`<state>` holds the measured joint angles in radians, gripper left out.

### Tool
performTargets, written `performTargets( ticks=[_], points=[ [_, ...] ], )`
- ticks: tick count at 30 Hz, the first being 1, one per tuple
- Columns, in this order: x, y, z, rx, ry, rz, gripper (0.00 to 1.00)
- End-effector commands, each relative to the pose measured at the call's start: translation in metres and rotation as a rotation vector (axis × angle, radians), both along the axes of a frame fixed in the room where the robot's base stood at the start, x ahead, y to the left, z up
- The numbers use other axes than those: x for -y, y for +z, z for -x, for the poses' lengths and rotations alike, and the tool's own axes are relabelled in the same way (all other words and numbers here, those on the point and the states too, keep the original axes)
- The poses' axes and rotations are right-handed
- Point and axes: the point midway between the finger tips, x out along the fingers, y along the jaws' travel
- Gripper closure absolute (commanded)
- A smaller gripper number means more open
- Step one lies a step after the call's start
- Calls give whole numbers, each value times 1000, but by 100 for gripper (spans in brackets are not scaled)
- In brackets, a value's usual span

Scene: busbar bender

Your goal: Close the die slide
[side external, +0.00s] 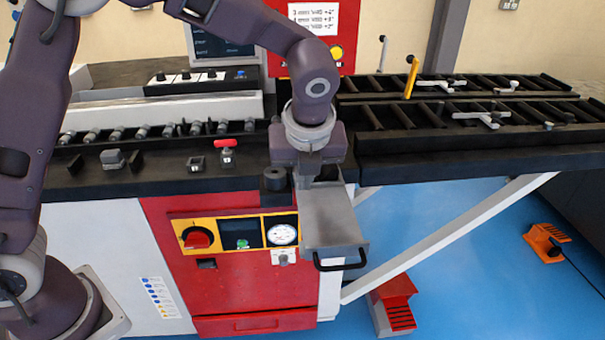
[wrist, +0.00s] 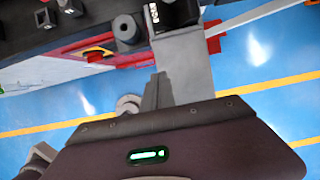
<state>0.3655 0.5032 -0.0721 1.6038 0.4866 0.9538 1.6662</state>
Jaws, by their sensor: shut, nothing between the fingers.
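The die slide (side external: 334,220) is a grey metal tray with a black bar handle (side external: 340,260) at its front end. It sticks out of the machine front toward the camera, so it stands open. In the wrist view the slide's grey surface (wrist: 188,68) lies beside and partly behind my fingers; its handle is not visible there. My gripper (side external: 304,183) points down at the slide's rear left part, near the bench edge. Its fingers (wrist: 157,78) are shut with nothing between them. I cannot tell whether they touch the slide.
A black cylinder (side external: 274,179) stands on the bench edge just left of my gripper. A red-handled clamp (side external: 227,150) is farther left. Roller tables (side external: 470,140) extend right. Space in front of the slide is free.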

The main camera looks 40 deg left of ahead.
Motion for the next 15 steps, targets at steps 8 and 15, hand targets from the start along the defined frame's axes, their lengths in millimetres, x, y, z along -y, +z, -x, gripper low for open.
performTargets(
  ticks=[8,15],
  points=[
    [-17,-58,-15,-4,3,-1,100],
    [-40,-63,-39,1,7,3,100]
  ],
)
